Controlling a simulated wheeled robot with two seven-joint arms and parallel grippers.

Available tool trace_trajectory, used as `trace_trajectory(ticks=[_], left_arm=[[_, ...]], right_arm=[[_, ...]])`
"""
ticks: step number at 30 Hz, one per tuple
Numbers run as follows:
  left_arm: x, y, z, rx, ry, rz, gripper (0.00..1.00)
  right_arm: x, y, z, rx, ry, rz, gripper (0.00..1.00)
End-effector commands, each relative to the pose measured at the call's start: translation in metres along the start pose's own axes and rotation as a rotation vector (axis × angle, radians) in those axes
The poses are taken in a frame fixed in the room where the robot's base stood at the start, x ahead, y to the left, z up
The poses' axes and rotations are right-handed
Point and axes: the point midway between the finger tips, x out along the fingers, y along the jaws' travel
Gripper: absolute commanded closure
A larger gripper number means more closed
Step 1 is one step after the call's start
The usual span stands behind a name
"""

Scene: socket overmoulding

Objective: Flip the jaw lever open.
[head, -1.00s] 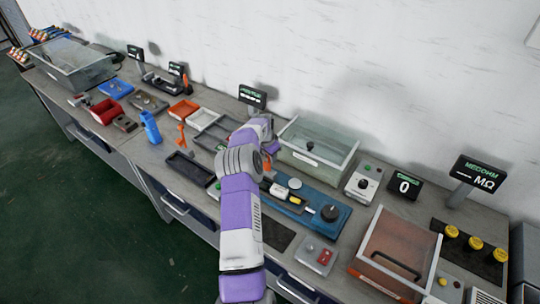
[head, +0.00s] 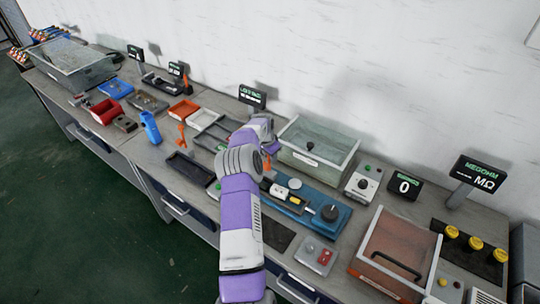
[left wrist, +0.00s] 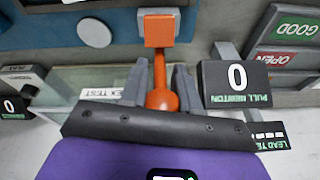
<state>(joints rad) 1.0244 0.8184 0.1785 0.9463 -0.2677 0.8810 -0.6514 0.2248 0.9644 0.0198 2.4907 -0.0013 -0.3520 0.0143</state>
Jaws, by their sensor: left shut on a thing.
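The orange jaw lever (left wrist: 161,68) stands in the middle of the left wrist view, with a square block at its upper end and a rounded end lower down. My left gripper (left wrist: 160,80) has one grey finger on each side of it and is shut on it. In the head view a bit of orange (head: 267,161) shows beside my left wrist, while the fingers are hidden behind my purple arm. My right gripper is in no view.
A pull newton display reading 0 (left wrist: 237,82) stands close to the right of the fingers in the left wrist view. In the head view a clear-walled bin (head: 318,150) and a blue fixture (head: 318,203) sit right of my arm. Dark trays (head: 187,168) lie to its left.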

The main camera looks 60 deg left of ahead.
Motion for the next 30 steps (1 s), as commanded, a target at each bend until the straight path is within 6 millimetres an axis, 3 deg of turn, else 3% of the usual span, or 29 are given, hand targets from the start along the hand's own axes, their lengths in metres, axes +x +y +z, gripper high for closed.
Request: trace_trajectory(ticks=[3, 4, 8, 19, 30], left_arm=[[0.001, 0.001, -0.001, 0.002, 0.001, 0.001, 1.0], [0.001, 0.001, 0.0, 0.002, 0.001, 0.001, 0.66], [0.001, 0.001, 0.0, 0.001, 0.0, 0.002, 0.46], [-0.005, 0.0, 0.0, 0.001, 0.0, 0.0, 0.45], [-0.062, 0.0, 0.0, 0.002, 0.001, 0.0, 0.45]], right_arm=[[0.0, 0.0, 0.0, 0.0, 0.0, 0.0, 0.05], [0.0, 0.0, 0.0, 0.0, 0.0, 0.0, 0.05], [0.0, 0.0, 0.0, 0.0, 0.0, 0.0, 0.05], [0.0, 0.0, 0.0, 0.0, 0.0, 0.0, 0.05], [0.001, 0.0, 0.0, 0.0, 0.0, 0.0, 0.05]])
